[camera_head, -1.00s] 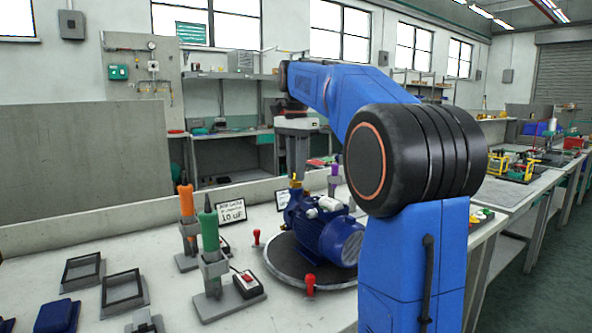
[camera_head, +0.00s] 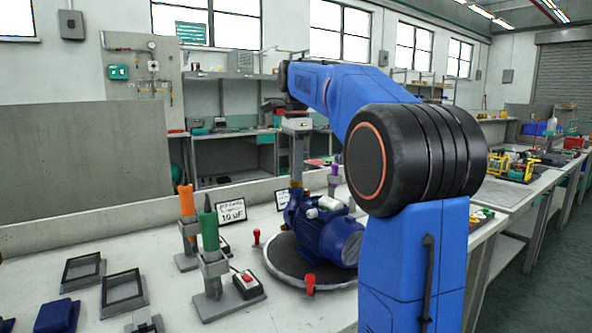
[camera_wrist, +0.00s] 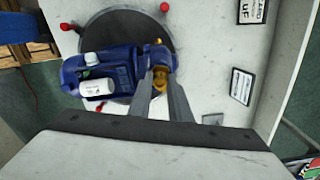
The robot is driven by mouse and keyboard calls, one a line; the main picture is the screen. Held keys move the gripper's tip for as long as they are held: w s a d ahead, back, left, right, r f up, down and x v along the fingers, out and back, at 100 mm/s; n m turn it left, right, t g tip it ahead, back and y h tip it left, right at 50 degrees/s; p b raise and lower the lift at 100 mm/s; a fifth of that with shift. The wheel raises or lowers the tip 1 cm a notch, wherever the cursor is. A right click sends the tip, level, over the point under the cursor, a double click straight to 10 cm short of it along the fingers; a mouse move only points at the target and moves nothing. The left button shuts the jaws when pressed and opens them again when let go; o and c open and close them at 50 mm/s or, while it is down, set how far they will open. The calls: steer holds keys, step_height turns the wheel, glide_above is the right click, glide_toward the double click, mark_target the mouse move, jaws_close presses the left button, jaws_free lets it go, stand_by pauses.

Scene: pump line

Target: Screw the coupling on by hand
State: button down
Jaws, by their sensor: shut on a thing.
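The blue pump (camera_head: 328,228) stands on a dark round plate (camera_head: 285,262) on the bench. It also shows in the wrist view (camera_wrist: 108,72), with a white cylinder on its side. My gripper (camera_head: 296,180) points down over the pump's left end. In the wrist view my gripper's fingers (camera_wrist: 160,86) are closed around a brass coupling (camera_wrist: 159,77), held at the pump's end. Another brass part (camera_wrist: 157,53) shows just beyond it. I cannot tell whether the coupling touches the pump's port or its thread.
Orange (camera_head: 186,200) and green-handled (camera_head: 208,230) tools stand in holders to the left. A switch box (camera_head: 247,284) and red knobs (camera_head: 310,284) sit near the plate. Empty black frames (camera_head: 123,290) lie at front left. A sign (camera_head: 232,211) stands behind.

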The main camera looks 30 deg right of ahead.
stand_by(0.3)
steer(key=shift+m, duration=1.8)
steer(key=c, duration=1.7)
jaws_free()
steer(key=shift+n, duration=1.8)
steer(key=shift+n, duration=1.7)
